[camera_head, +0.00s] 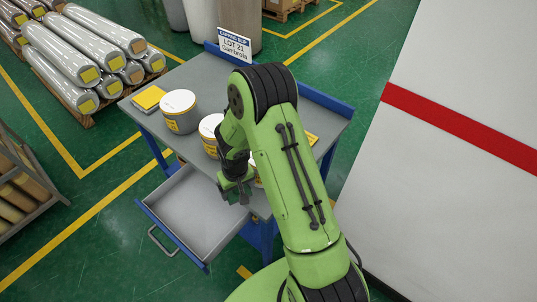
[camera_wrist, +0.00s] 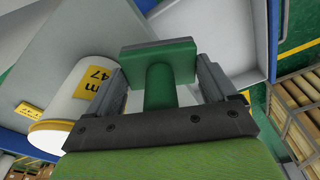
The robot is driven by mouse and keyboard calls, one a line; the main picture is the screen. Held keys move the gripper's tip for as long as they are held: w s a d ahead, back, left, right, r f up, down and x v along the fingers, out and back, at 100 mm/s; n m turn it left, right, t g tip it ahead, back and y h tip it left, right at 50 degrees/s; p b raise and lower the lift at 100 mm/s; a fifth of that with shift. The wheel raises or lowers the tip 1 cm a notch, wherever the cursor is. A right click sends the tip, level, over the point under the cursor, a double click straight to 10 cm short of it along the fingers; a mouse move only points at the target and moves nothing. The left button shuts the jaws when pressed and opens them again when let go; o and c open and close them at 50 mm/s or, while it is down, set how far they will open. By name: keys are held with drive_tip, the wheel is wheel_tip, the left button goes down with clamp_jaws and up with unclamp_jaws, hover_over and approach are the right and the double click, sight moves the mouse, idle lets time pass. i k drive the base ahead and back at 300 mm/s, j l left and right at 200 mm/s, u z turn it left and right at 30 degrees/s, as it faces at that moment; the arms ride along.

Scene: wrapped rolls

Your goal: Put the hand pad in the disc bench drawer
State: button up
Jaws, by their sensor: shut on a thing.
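The hand pad (camera_wrist: 158,62) is a dark green block with a green grip. In the wrist view it sits between the fingers of my gripper (camera_wrist: 160,84), which is shut on its grip. In the head view my gripper (camera_head: 236,192) hangs over the front edge of the bench (camera_head: 190,76), beside the drawer's right part; the pad cannot be made out there. The bench's drawer (camera_head: 193,208) is pulled out, with a grey interior that looks empty and a blue front. It also shows in the wrist view (camera_wrist: 222,30), beyond the pad.
White-lidded tins (camera_head: 179,112) stand on the bench, one close to my arm. A yellow pad-like item (camera_head: 148,98) lies at the bench's left corner. A sign card (camera_head: 235,45) stands at the back. Wrapped rolls (camera_head: 75,50) lie at upper left; a rack (camera_head: 22,185) stands left.

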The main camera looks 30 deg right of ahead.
sight(190, 211)
drive_tip(key=j+u, duration=0.3)
drive_tip(key=j, duration=0.35)
drive_tip(key=i+j+u, duration=0.75)
drive_tip(key=i+j, duration=0.05)
drive_tip(key=i, duration=0.1)
